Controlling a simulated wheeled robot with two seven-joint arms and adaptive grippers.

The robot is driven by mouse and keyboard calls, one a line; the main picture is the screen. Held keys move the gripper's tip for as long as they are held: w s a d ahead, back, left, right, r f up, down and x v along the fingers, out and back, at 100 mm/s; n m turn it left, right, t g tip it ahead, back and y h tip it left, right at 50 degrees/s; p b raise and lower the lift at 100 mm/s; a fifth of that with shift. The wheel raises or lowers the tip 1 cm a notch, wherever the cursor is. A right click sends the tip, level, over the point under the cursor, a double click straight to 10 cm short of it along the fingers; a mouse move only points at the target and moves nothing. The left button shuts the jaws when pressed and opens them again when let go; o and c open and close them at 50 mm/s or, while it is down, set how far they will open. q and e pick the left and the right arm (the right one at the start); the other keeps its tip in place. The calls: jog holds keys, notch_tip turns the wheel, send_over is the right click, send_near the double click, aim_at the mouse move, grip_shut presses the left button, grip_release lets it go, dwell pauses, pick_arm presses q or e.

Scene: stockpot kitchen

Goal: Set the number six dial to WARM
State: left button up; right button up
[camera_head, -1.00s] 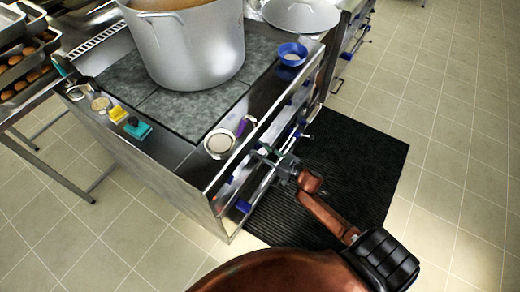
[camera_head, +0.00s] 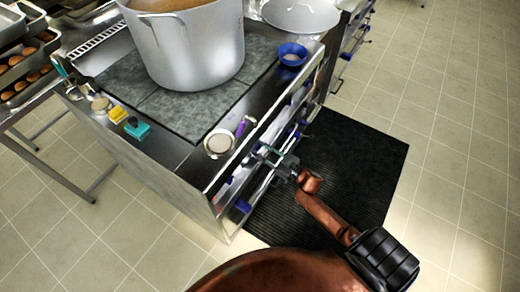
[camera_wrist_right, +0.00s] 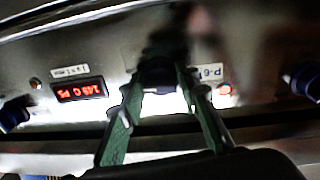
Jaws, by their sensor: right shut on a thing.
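In the right wrist view a dark dial (camera_wrist_right: 158,88) sits on the steel front panel. The two green fingers of my right gripper (camera_wrist_right: 160,92) are closed around it, one on each side. A white tag (camera_wrist_right: 210,72) that looks like "P-6" is just right of the dial. The dial's pointer and any WARM mark are too dark to read. In the head view my right gripper (camera_head: 262,155) is at the stove's front panel, and the held dial cannot be made out there. My left gripper is not in view.
A red-lit display (camera_wrist_right: 80,90) and blue knobs (camera_wrist_right: 14,116) flank the held dial. A large pot (camera_head: 190,50) stands on the stove top, with a strainer (camera_head: 219,143) and a blue bowl (camera_head: 292,54) near its front edge. A black mat (camera_head: 350,160) covers the floor in front.

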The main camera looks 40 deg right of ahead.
jog(key=n, duration=0.3)
jog(key=shift+f+n, duration=0.1)
jog(key=shift+n, duration=0.3)
jog(key=n+b, duration=0.1)
jog(key=n, duration=0.2)
jog(key=shift+n+y, duration=0.4)
jog(key=shift+d+n, duration=0.1)
jog(key=shift+n, duration=0.3)
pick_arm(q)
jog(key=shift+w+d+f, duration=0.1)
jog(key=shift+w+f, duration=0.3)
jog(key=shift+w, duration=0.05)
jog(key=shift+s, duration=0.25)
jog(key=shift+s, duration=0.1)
pick_arm(e)
jog(key=o, duration=1.2)
jog(key=shift+c, duration=0.2)
